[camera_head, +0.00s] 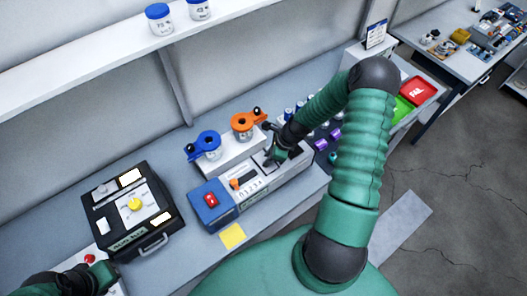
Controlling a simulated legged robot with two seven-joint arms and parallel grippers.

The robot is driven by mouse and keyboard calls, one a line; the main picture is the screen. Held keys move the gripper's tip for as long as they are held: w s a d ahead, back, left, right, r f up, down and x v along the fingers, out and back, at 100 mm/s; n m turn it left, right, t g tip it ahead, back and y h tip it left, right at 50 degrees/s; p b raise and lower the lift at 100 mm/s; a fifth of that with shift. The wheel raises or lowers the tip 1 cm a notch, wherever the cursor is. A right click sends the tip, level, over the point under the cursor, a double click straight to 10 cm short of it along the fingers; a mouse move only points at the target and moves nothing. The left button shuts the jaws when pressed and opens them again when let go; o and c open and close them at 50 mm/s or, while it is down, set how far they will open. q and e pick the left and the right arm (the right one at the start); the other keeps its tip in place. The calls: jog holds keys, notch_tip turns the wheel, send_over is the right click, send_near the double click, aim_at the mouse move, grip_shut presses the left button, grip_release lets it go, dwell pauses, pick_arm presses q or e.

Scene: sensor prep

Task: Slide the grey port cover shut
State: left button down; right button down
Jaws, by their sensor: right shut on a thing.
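My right arm reaches over the bench, and my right gripper (271,160) is at the top of a long light-grey device (262,186) with a blue end block. It is shut on a small part there, apparently the grey port cover, which the dark fingers largely hide. I cannot tell how far the cover stands open. My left gripper (104,274) is at the lower left corner, near a red button (90,258) on a pale panel. Its jaws are too small and cut off to read.
A black case (160,226) with a yellow dial stands left of the device. Blue (207,142) and orange (243,122) round tools sit on a white block behind it. A yellow note (232,236) lies in front. Red (418,90) and green (402,110) trays are at right.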

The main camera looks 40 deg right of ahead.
jog(key=shift+s+r, duration=0.3)
jog(key=shift+s, duration=0.05)
jog(key=shift+w+a+f, duration=0.1)
jog(key=shift+w+f, duration=0.05)
jog(key=shift+f, duration=0.15)
jog(key=c, duration=1.2)
grip_release()
pick_arm(q)
jog(key=shift+w, duration=0.1)
pick_arm(e)
jog(key=shift+d+r, duration=0.3)
jog(key=shift+r, duration=0.05)
pick_arm(q)
jog(key=b+x, duration=0.3)
jog(key=shift+s, duration=0.35)
pick_arm(e)
jog(key=v, duration=1.5)
jog(key=shift+r, duration=0.4)
pick_arm(q)
jog(key=shift+d, duration=0.1)
pick_arm(e)
jog(key=shift+d, duration=0.1)
